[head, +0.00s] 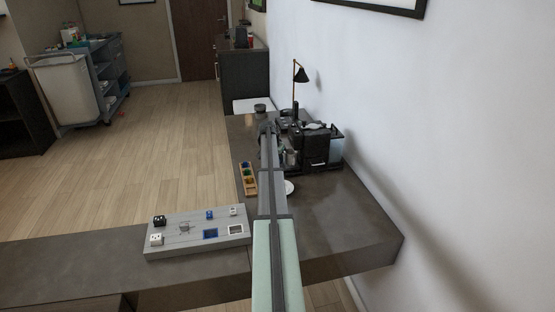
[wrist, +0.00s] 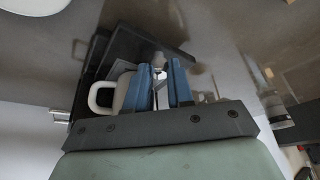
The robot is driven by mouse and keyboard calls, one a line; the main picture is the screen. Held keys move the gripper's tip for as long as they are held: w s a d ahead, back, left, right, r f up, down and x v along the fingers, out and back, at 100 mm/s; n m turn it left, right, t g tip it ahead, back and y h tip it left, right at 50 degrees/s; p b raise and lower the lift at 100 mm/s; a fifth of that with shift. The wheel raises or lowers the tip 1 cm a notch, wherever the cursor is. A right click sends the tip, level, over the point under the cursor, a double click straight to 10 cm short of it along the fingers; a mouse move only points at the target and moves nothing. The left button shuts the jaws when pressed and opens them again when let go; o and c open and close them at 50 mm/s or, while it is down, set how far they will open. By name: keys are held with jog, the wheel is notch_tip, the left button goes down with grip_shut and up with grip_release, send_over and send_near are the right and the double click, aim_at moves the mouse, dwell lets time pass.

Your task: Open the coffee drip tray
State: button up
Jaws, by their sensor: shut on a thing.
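The black coffee machine (head: 322,148) stands on the counter against the wall, right of my arm. My gripper (wrist: 161,86) reaches in at its front side, with two blue fingers close together. They are shut on a small pale piece (wrist: 158,72); I cannot tell whether it belongs to the drip tray. A flat black part (wrist: 160,46), possibly the drip tray, lies just beyond the fingertips. A pale mug with a white handle (wrist: 97,97) is close behind the left finger. In the head view my arm hides the fingers and part of the machine front.
A white saucer (head: 289,187) and a wooden box of colored packets (head: 248,178) lie on the counter (head: 335,215) near my arm. A grey socket panel (head: 190,240) is at the front left. A black lamp (head: 298,78) stands behind the machine. Bare counter lies right of the saucer.

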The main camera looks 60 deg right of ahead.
grip_shut()
jog(key=w+a, duration=0.5)
jog(key=shift+w+a, duration=0.1)
jog(key=shift+a, duration=0.05)
jog(key=o, duration=0.8)
grip_release()
jog(key=shift+r, duration=0.1)
jog(key=v, duration=1.3)
jog(key=shift+a+r, duration=0.2)
